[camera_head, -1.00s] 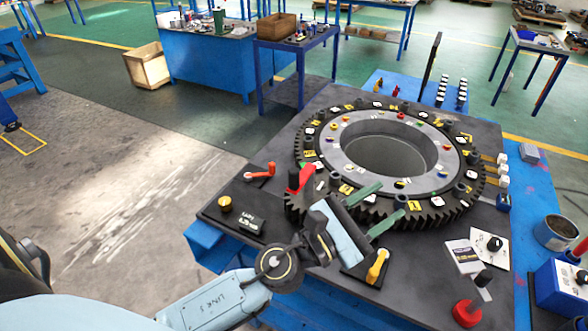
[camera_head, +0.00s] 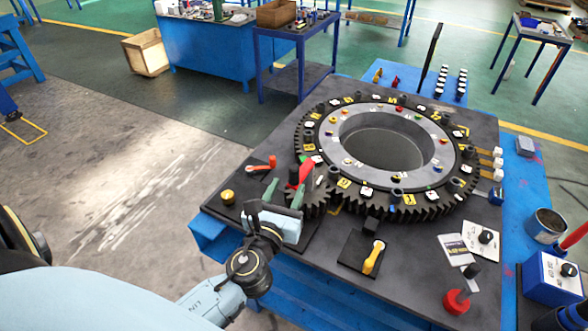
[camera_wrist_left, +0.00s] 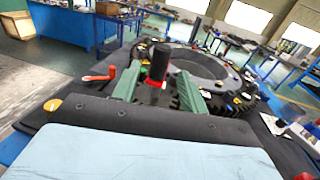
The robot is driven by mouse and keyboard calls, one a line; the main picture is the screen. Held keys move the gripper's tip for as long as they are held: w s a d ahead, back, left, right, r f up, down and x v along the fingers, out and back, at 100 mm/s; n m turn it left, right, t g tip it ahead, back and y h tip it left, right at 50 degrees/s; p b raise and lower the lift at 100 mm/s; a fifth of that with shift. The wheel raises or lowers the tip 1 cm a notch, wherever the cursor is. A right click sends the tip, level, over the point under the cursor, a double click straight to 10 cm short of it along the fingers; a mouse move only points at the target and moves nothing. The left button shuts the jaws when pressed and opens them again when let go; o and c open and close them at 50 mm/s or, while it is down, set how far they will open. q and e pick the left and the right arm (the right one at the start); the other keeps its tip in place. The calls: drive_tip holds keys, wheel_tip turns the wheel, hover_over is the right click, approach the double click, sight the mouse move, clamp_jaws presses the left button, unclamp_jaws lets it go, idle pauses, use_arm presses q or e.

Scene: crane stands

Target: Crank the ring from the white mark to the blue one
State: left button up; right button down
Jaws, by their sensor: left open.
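The ring (camera_head: 443,207) is a large dark toothed wheel lying flat on a dark-topped stand, with coloured marks and short black posts around it. I cannot tell for sure which marks are the white and the blue one. A small pinion (camera_head: 318,200) meshes at its near left edge. On it sits a crank with a red arm (camera_head: 305,173) and an upright black grip (camera_head: 293,178). My left gripper (camera_head: 284,192) is open just in front of the crank. In the left wrist view, the black grip (camera_wrist_left: 160,62) shows between the green fingers, apparently beyond them. My right gripper is out of view.
An orange-red lever (camera_head: 262,165) and a yellow knob (camera_head: 228,197) stand left of the gripper. A yellow lever (camera_head: 374,258) and a red knob (camera_head: 457,301) stand along the near edge. A tall thin black plate (camera_head: 430,57) rises behind the ring.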

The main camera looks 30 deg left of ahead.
sight(292, 177)
use_arm(q)
drive_tip(key=x, duration=0.6)
drive_tip(key=shift+p, duration=0.3)
drive_tip(key=shift+c, duration=0.3)
clamp_jaws()
